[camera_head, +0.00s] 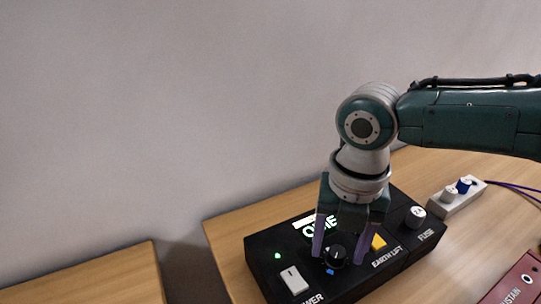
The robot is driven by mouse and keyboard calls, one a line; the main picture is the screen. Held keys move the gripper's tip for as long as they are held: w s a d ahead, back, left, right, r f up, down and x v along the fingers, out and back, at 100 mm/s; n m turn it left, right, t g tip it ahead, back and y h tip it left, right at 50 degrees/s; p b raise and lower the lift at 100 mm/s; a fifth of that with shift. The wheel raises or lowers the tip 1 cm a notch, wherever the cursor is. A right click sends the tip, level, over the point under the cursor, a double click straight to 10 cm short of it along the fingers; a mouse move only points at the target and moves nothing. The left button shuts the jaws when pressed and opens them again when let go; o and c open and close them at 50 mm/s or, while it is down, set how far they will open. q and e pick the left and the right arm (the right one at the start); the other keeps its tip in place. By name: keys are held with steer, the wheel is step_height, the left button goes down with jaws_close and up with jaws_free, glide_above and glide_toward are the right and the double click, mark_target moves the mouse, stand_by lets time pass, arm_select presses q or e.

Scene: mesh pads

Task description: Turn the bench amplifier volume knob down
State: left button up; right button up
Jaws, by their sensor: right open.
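The bench amplifier (268,257) is a black box on the wooden table, with a lit green display that my right gripper partly covers. Its black round knob (336,257) has a light pointer mark and stands on the top panel near a small blue mark. My right gripper (339,257) points down over the amplifier, open, with a purple finger on each side of the knob. I cannot tell whether the fingers touch it. My left gripper is not in view.
A power strip (457,197) with plugs and a red device (517,284) are at the right. A gap separates the left table (90,280).

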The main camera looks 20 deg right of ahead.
mark_target(338, 251)
step_height(338, 251, up, 10)
steer(key=p, duration=0.1)
steer(key=shift+f, duration=0.1)
stand_by(0.4)
